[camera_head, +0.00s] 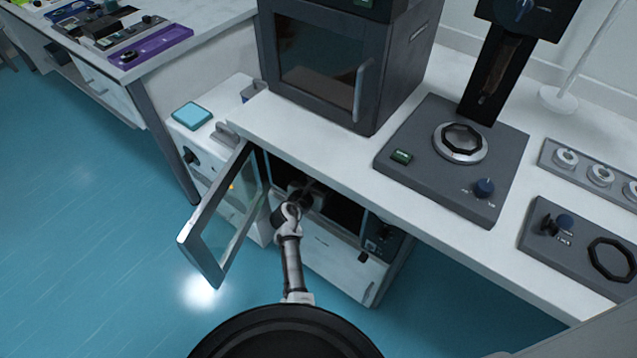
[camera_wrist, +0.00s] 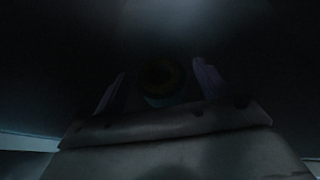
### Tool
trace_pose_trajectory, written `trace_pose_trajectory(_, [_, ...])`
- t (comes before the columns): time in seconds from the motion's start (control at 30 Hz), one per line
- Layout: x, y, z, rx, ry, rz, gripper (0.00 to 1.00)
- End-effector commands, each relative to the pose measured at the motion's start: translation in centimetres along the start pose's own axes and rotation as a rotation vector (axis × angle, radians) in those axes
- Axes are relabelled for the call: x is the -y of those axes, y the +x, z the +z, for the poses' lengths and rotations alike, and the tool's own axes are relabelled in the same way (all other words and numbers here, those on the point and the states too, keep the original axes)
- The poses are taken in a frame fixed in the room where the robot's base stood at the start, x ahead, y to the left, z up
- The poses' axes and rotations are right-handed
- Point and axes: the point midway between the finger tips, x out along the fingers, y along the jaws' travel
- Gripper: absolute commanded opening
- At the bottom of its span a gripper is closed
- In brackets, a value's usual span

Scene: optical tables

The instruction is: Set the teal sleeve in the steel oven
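An oven (camera_head: 377,235) stands under the bench, and its glass-paned door (camera_head: 203,222) is swung open to the left. I take it to be the steel oven. My arm reaches into its dark opening, and my gripper (camera_head: 306,190) is hardly visible there. In the wrist view, my gripper (camera_wrist: 160,84) has its two fingers apart. A round piece with a dark centre and a teal lower edge, seemingly the teal sleeve (camera_wrist: 162,102), lies between them. Narrow dark gaps seem to separate it from the fingers. The shade hides what it rests on.
A dark oven (camera_head: 322,62) with a closed door stands on the bench (camera_head: 340,150) above. A grey stand base (camera_head: 440,180) is to its right. A teal pad (camera_head: 192,115) lies on a white cabinet at the left. The open door stands close to my arm's left side.

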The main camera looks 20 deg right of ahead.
Motion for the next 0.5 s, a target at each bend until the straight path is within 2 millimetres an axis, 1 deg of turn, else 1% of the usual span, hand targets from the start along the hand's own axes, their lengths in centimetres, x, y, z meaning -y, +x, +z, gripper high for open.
trace_pose_trajectory(0.23, [0.0,0.0,0.1,0.000,0.000,0.000,0.75])
trace_pose_trajectory(0.33, [0.0,-0.2,0.6,0.001,0.001,0.000,0.75])
trace_pose_trajectory(0.43, [-0.1,-1.3,0.4,0.000,0.001,0.003,0.75])
trace_pose_trajectory(0.5, [-0.1,-2.6,0.3,0.000,0.001,0.003,0.75])
